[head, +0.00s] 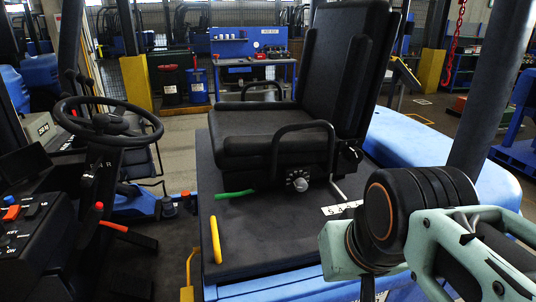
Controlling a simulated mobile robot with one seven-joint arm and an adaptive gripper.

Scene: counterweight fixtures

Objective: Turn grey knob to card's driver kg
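The grey knob (298,183) is a round dial on the dark front base of the black seat, with pale markings around it. A small white card (342,208) with dark characters lies at the right of the seat base, partly behind my arm. Its characters are too small to read with certainty. My arm, mint green with black round parts, fills the lower right, to the right of the knob and apart from it. I cannot make out any gripper fingers.
The black seat (291,100) stands over a dark deck with a yellow lever (215,239) and a green lever (235,194). A steering wheel (109,120) and console (38,219) are at left. A dark post rises at right. Space directly in front of the knob looks clear.

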